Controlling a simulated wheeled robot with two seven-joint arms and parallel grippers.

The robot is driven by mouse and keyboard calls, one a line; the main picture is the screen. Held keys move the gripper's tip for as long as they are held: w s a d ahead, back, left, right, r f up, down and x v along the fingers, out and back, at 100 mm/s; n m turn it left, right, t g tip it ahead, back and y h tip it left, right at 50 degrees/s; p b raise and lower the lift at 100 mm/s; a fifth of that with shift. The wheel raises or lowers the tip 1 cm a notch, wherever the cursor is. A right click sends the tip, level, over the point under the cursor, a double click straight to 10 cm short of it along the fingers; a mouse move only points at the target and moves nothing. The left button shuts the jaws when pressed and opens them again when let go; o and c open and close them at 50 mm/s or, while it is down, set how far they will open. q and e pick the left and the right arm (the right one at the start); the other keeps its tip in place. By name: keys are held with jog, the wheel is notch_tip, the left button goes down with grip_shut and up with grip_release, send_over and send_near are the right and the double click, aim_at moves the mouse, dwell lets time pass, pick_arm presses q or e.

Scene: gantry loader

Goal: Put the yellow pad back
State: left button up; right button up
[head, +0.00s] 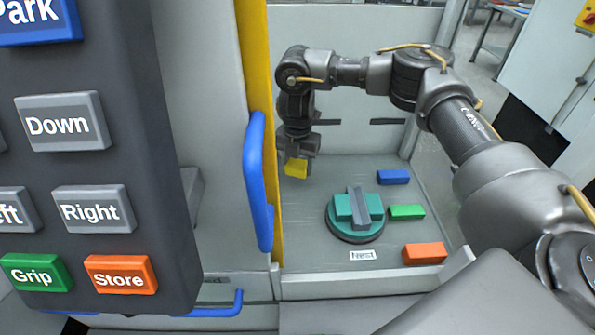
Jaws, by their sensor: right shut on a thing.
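The yellow pad (296,168) is a small yellow block at the lower end of my right arm. My right gripper (297,160) is shut on it and holds it above the grey bay floor, left of the round teal fixture (356,224). The fixture has a teal block and an upright grey bar on its dark round base. A white label reading "NEST" (362,255) lies in front of it. My left gripper is not in view.
Blue (393,177), green (407,212) and orange (424,253) blocks lie right of the fixture. A yellow-edged door with a blue handle (256,180) stands close left of my right gripper. A button panel (90,180) fills the left. The floor's front left is clear.

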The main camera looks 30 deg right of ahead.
aim_at(297, 180)
jog(key=shift+w+d+f, duration=0.2)
jog(key=shift+w+f, duration=0.25)
jog(key=shift+f, duration=0.3)
notch_tip(297, 180, down, 2)
jog(key=shift+f, duration=0.5)
jog(key=o, duration=1)
jog(key=shift+f, duration=0.15)
